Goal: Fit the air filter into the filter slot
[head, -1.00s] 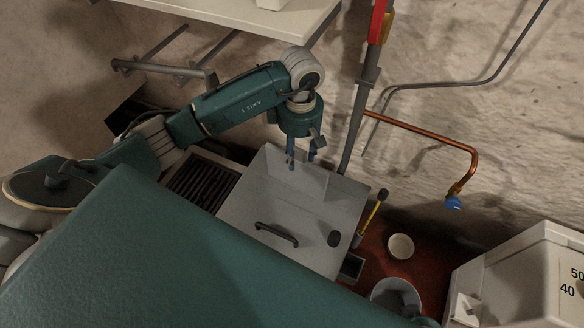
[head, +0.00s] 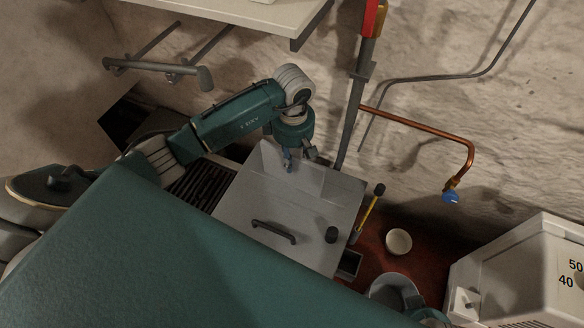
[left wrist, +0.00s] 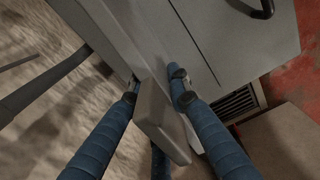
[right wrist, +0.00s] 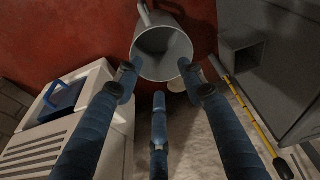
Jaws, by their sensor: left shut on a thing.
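My left gripper (head: 289,163) is over the back part of a grey cabinet (head: 250,205), by a pale upright panel (head: 303,178). In the left wrist view the blue fingers (left wrist: 155,88) are on either side of a flat grey-brown block (left wrist: 160,122), which looks like the air filter. It is held close beside the cabinet's grey face (left wrist: 150,40); I cannot tell whether they touch. The filter slot cannot be made out. In the right wrist view my right gripper (right wrist: 158,75) has its fingers spread, empty, above a grey bucket (right wrist: 163,50).
A white bowl (head: 398,242) and the bucket (head: 386,290) stand on the red floor. A copper pipe (head: 425,130) runs along the wall. A white appliance (head: 530,270) stands at right.

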